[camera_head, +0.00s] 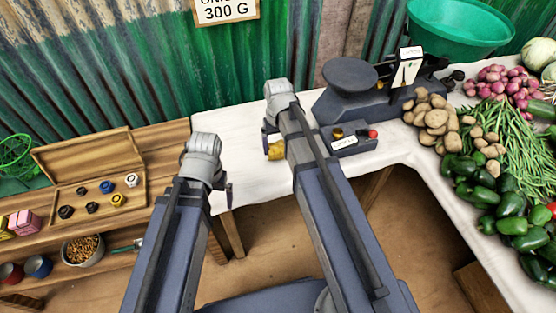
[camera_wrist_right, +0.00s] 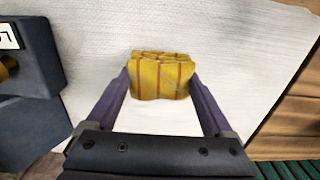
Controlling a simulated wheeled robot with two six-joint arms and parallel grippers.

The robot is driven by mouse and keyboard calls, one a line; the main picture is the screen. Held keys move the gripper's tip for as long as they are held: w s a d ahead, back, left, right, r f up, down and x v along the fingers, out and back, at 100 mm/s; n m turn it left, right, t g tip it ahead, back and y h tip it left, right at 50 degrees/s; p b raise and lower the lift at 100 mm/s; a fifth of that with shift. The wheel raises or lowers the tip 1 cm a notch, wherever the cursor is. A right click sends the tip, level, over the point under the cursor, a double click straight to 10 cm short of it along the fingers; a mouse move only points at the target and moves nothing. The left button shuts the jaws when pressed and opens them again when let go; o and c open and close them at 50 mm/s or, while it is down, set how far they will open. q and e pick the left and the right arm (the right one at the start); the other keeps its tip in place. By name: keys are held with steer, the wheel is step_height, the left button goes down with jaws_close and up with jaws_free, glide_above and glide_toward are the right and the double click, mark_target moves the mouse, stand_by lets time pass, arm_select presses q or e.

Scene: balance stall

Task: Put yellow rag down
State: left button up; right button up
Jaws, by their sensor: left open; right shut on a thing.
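The yellow rag (camera_wrist_right: 160,78), with darker stripes, is between the two fingers of my right gripper (camera_wrist_right: 160,88), which is shut on it. In the right wrist view it shows over the white tabletop (camera_wrist_right: 100,40); whether it touches the surface I cannot tell. In the head view a bit of the rag (camera_head: 276,151) shows beside my right arm, which hides most of that gripper. My left gripper (camera_head: 224,190) is open at the table's left front edge, mostly hidden by its own wrist.
A dark scale (camera_head: 345,104) with a round plate stands behind, and a small dark box (camera_head: 350,142) is close right of the rag. Potatoes (camera_head: 432,115) and peppers (camera_head: 475,185) cover the right side. A wooden weight box (camera_head: 90,160) is at left. White tabletop is clear around the rag.

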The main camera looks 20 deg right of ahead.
mark_target(278, 154)
steer(key=shift+f, duration=0.2)
step_height(278, 154, down, 4)
steer(key=b, duration=0.3)
steer(key=shift+b, duration=0.4)
steer(key=shift+r, duration=0.2)
steer(key=shift+f, duration=0.1)
steer(key=o, duration=0.7)
steer(key=shift+f, duration=0.1)
steer(key=shift+o, duration=1.1)
